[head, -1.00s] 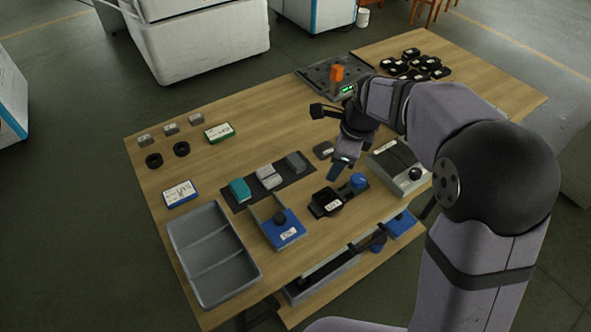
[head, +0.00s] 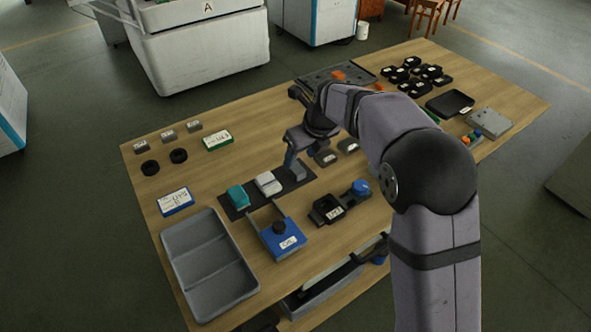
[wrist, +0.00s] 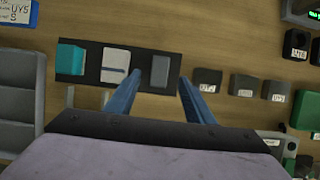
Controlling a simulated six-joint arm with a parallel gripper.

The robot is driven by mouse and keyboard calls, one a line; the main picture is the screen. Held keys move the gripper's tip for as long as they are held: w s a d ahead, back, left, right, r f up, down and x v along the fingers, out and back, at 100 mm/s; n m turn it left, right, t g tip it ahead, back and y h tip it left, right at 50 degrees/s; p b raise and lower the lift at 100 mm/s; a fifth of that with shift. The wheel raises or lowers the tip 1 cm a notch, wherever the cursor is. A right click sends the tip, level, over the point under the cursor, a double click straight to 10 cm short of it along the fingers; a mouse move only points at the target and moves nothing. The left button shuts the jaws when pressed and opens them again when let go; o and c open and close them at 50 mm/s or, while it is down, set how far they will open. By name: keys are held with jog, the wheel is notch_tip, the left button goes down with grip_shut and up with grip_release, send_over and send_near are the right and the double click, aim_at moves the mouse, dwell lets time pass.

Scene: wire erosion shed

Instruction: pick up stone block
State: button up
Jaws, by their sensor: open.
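A plain grey block, which looks like the stone block (wrist: 160,71), lies at the right end of a black strip mat (wrist: 146,50). In the head view the grey block (head: 299,170) is partly covered by my gripper (head: 291,161). In the wrist view my gripper (wrist: 160,77) is open and empty, its blue fingers spread. One fingertip is left of the grey block and the other right of it. I cannot tell the height of the fingertips over it. A white block (wrist: 116,66) and a teal block (wrist: 71,58) lie left on the mat.
Several labelled dark grey pieces (wrist: 243,85) lie right of the mat. A grey divided tray (head: 208,265) and a blue fixture (head: 284,240) stand in front. A green-edged box (head: 217,140) lies behind the mat. Bare wood shows behind the mat.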

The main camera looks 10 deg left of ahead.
aim_at(295, 166)
jog(key=shift+x, duration=2.65)
jog(key=shift+s+d, duration=0.1)
jog(key=c, duration=1.2)
jog(key=shift+r, duration=0.1)
notch_tip(295, 166, up, 10)
jog(key=shift+p, duration=0.3)
